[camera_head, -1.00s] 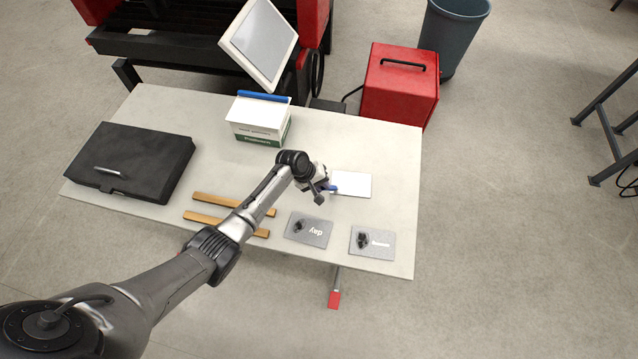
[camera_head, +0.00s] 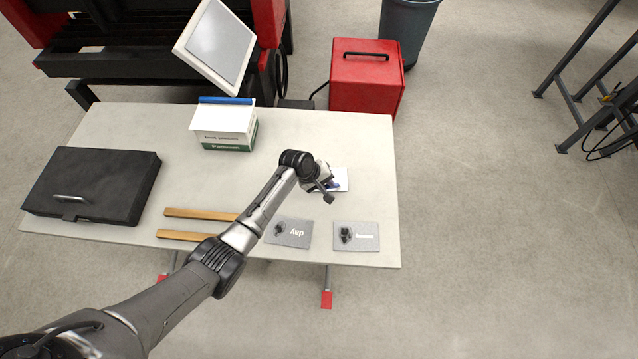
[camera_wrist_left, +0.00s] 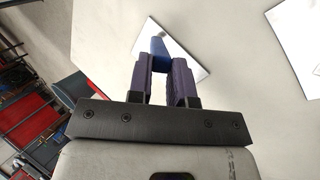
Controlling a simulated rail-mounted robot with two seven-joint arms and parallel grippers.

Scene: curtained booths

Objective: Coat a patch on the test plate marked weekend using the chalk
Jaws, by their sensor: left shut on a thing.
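My left gripper (camera_head: 331,186) is shut on a blue piece, seemingly the chalk (camera_wrist_left: 158,47), whose end sticks out beyond the fingers. It is over a white plate (camera_head: 342,177), covering much of it in the head view; the plate also shows in the left wrist view (camera_wrist_left: 193,62). Whether the chalk touches the plate I cannot tell. I see no marking on its visible part. Two grey plates with dark patches lie at the table's front: one marked "day" (camera_head: 289,233), the other (camera_head: 357,236) with a word too small to read. My right gripper is out of view.
On the pale table (camera_head: 290,130) are a black case (camera_head: 105,185), two wooden strips (camera_head: 200,214) and a white-and-green box (camera_head: 224,125) with a blue bar on top. A tilted screen (camera_head: 217,45) and a red box (camera_head: 367,80) stand behind. The table's back right is clear.

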